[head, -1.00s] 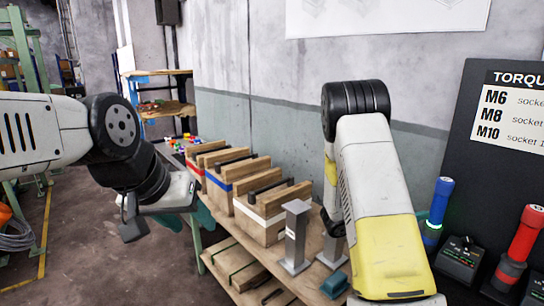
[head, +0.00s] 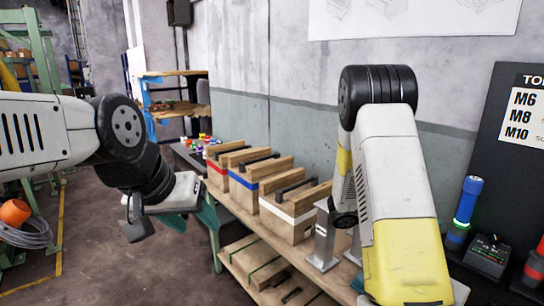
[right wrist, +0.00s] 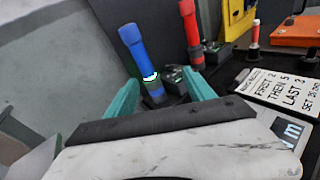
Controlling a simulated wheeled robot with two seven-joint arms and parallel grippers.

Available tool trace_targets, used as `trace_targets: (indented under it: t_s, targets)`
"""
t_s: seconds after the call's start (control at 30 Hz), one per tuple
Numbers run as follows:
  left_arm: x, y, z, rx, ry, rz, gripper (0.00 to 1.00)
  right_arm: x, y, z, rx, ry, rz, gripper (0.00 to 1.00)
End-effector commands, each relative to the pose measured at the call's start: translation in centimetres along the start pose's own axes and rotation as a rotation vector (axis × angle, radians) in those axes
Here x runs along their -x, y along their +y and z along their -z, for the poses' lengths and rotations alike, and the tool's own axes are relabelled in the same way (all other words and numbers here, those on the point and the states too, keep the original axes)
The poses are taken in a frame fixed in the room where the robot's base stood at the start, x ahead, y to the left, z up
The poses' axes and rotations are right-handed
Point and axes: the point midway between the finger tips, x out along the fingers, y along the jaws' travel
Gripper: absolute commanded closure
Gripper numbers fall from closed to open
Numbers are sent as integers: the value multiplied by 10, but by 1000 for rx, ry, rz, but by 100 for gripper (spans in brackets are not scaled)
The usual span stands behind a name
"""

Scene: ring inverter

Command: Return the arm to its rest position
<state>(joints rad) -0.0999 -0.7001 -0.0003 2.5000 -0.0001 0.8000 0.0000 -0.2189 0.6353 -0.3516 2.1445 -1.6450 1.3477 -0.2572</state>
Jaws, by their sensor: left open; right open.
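My left arm comes in from the left in the head view. Its gripper (head: 193,217) has teal fingers spread apart, empty, beside the left end of the workbench (head: 240,218). My right arm stands bent over the bench on the right of the head view, hiding part of it. My right gripper (right wrist: 160,92) shows in the right wrist view with its teal fingers open and nothing between them. A blue torque tool (right wrist: 138,52) stands upright in its holder beyond the fingers; it also shows in the head view (head: 467,203).
Wooden boxes with red, blue and white (head: 292,215) bands stand on the bench. A grey metal post (head: 323,240) is close to my right arm.

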Motion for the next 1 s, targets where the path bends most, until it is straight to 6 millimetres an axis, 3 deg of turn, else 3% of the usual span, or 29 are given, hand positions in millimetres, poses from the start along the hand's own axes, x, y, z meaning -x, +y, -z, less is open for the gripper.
trace_targets:
  t_s: [0.27, 0.47, 0.7, 1.0]
  targets:
    - [0, 0, 0, 0, 0, 0, 48, 14, -44, -14, -197, 171, 160, 38]
    - [0, 0, 0, 0, 0, 0, 48, 47, -88, -21, -444, 393, 338, 38]
    - [0, 0, 0, 0, 0, 0, 48, 131, -133, -29, -847, 783, 595, 38]
    - [0, 0, 0, 0, 0, 0, 48, 251, -153, -66, -1297, 1277, 855, 38]
